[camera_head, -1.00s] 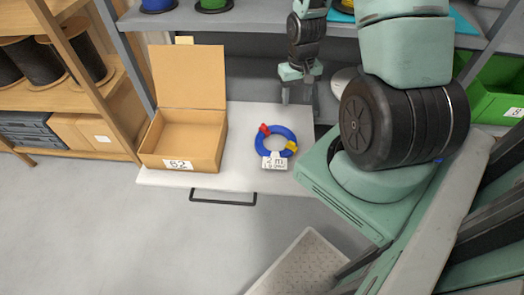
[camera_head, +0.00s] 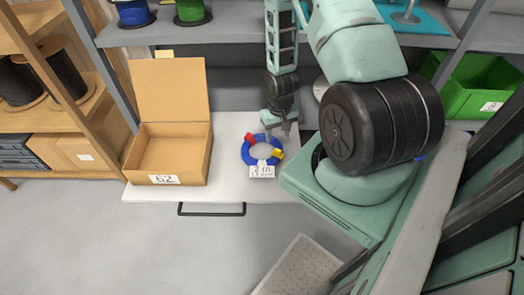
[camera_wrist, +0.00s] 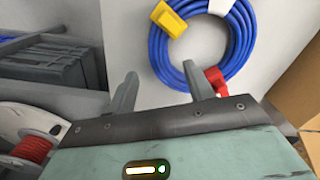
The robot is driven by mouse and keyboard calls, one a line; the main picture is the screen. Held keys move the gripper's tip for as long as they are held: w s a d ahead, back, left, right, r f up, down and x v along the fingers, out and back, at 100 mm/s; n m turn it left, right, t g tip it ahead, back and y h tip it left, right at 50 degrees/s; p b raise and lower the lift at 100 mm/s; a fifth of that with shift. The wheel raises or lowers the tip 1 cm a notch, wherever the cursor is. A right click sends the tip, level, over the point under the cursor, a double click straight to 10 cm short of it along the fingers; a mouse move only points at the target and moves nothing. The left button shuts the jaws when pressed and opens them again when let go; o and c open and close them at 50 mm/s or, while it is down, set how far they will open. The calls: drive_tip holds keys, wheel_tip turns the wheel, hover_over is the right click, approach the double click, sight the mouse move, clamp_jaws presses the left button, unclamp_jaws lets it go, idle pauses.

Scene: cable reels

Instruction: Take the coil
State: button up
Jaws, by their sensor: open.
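The coil (camera_head: 240,150) is a ring of blue cable with a red plug and a yellow plug and a white label at its front. It lies on the white pull-out shelf, right of the open cardboard box. My gripper (camera_head: 279,133) is above the coil's right back side, its fingers pointing down. In the wrist view the coil (camera_wrist: 159,55) lies past the fingertips, with its red plug close to the right finger. My gripper (camera_wrist: 160,82) is open with nothing between its fingers. I cannot tell whether a finger touches the coil.
The open cardboard box (camera_head: 193,153) marked 62 stands left of the coil, its lid up. The white shelf (camera_head: 225,188) has bare room in front. A white spool with red cable (camera_wrist: 28,137) shows in the wrist view. A green bin (camera_head: 470,90) is at the right.

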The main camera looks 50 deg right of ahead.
sight(278, 143)
drive_tip(key=shift+s+f, duration=0.15)
drive_tip(key=shift+f, duration=2)
clamp_jaws()
drive_tip(key=shift+r, duration=0.15)
wheel_tip(278, 143, up, 10)
